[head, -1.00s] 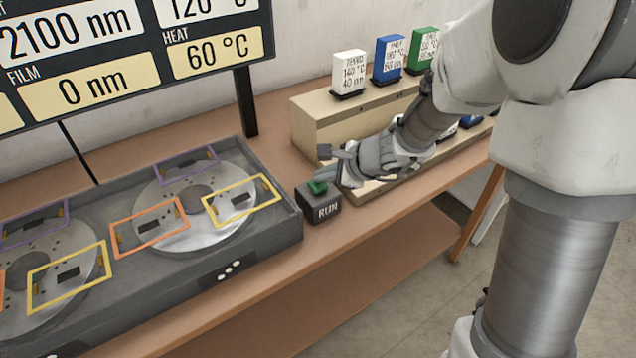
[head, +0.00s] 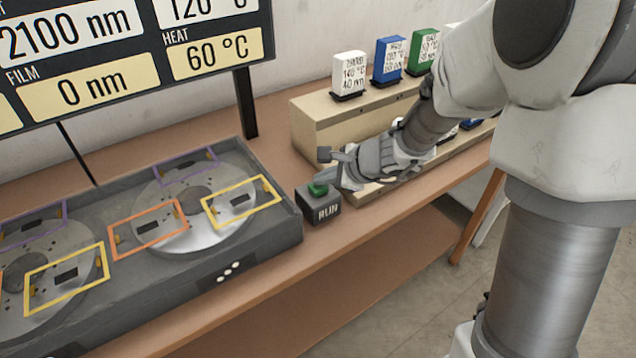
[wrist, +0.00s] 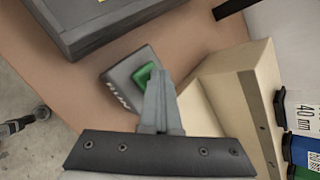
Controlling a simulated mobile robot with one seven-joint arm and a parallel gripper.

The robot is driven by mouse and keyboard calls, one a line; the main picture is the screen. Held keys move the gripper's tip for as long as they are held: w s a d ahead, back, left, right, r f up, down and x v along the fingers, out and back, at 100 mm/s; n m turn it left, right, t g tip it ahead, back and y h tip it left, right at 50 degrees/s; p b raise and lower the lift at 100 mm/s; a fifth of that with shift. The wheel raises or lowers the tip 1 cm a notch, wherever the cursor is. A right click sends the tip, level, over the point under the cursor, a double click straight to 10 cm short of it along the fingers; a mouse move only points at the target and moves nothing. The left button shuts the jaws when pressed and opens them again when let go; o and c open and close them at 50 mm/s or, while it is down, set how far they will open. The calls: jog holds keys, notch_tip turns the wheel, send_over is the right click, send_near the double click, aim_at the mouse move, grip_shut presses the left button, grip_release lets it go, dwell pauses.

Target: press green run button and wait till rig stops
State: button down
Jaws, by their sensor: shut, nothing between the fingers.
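The green run button (head: 317,189) sits on top of a dark box marked RUN (head: 322,208) at the table's front, right of the rig. The rig (head: 266,245) is a grey tray with two round plates that carry purple, orange and yellow frames. My gripper (head: 322,178) is shut and empty, its tips at the button's right side and slightly above it. In the wrist view the closed fingers (wrist: 159,88) overlap the edge of the green button (wrist: 145,74). I cannot tell whether they touch it.
A display (head: 130,50) reads 2100 nm, FILM 0 nm and HEAT 60 °C. A beige stepped stand (head: 310,125) with white, blue and green labelled blocks is behind my gripper. The table edge is close in front of the box.

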aim_at(323, 188)
jog(key=shift+r+p, duration=0.6)
jog(key=shift+r, duration=0.35)
notch_tip(323, 188, up, 5)
jog(key=p, duration=0.4)
dwell(0.5)
jog(key=s+r+n, duration=0.5)
jog(key=s+r, duration=0.1)
jog(key=s+d+r+n+h, duration=0.3)
jog(key=s+d+n, duration=0.3)
jog(key=s, duration=0.3)
jog(key=s+d+r+n+h, duration=0.3)
jog(key=s+d+n, duration=0.3)
jog(key=s, duration=0.3)
jog(key=shift+s+d+r+n+g+h, duration=0.2)
jog(key=shift+d+r+n+g+h, duration=0.15)
jog(key=shift+d, duration=0.3)
